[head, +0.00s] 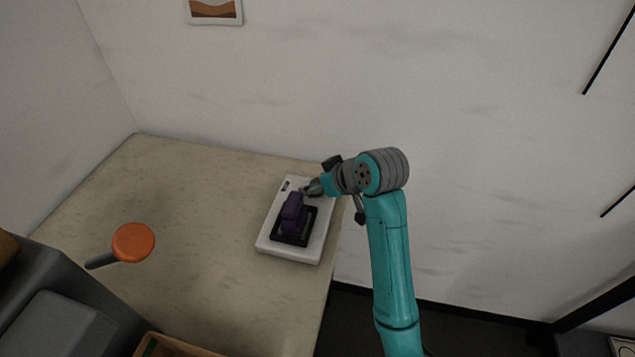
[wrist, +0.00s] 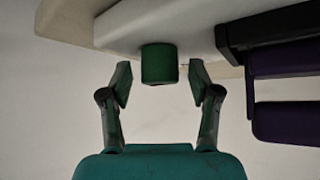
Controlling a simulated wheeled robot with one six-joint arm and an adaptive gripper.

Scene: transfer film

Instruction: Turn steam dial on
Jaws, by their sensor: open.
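The steam dial is a short dark green knob (wrist: 159,65) on the edge of a white machine body (wrist: 185,18) in the wrist view. My gripper (wrist: 160,84) is open, with one fingertip on each side of the knob and a visible gap on both sides. In the head view the white machine (head: 266,243) lies on the counter, with a purple part (head: 292,212) over a black frame. My gripper (head: 309,188) is at its far right corner, where the knob cannot be made out clearly.
An orange disc-shaped object with a dark handle (head: 133,242) is at left. In the wrist view, black and purple parts (wrist: 285,120) stick out at right.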

